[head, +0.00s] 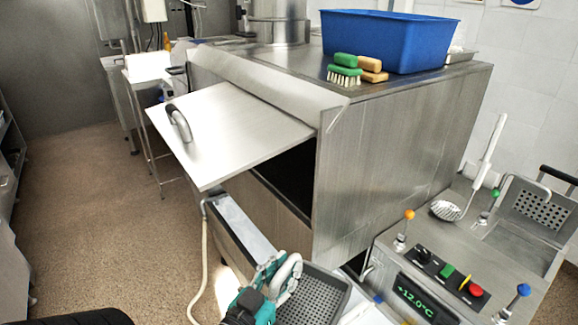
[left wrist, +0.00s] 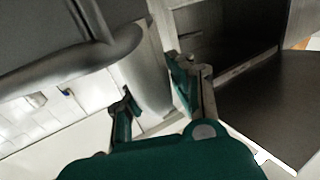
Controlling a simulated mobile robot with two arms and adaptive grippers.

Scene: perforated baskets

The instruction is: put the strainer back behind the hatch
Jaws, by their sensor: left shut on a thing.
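The strainer, a dark perforated basket (head: 318,296) with a pale curved handle (head: 288,272), is at the bottom of the head view. My left gripper (head: 271,270), green, is shut on that handle. In the left wrist view the pale handle (left wrist: 150,75) passes between the fingers of my left gripper (left wrist: 155,92). The hatch (head: 225,130), a steel flap with a bar handle, stands raised on the front of the steel machine. Beneath it is a dark opening (head: 288,178), right of and above the gripper; its inside barely shows. My right gripper is out of view.
A blue tub (head: 388,42) and brushes (head: 345,75) stand on top of the machine. A control panel (head: 440,270) with knobs is at lower right, with a white-handled skimmer (head: 447,210) behind it. A pale hose (head: 205,262) hangs at left. The floor left is clear.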

